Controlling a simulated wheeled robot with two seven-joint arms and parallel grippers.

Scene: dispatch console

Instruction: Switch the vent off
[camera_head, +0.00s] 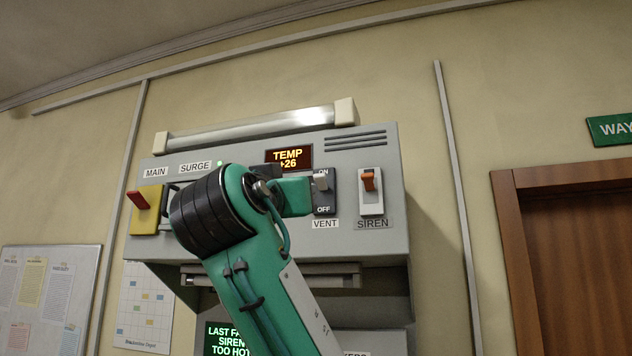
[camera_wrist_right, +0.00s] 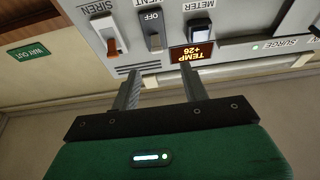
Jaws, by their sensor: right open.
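The vent switch (camera_head: 324,198) is a dark plate with a grey lever, ON printed at its top and OFF at its bottom. Its lever sits at the ON end in the head view. The wrist view, which is upside down, also shows the vent switch (camera_wrist_right: 152,19), with the lever at the end away from OFF. My right gripper (camera_wrist_right: 160,76) is open and empty, its two fingers pointing at the panel below the vent lever in that picture, apart from it. In the head view its fingers are hidden behind my green wrist. My left gripper is not in view.
The siren switch (camera_head: 371,190), with an orange lever, is right of the vent. The meter switch (camera_wrist_right: 199,30) is on its other side. A red main lever (camera_head: 138,200) sits far left. The TEMP display (camera_head: 288,158) reads +26. Free air lies in front of the panel.

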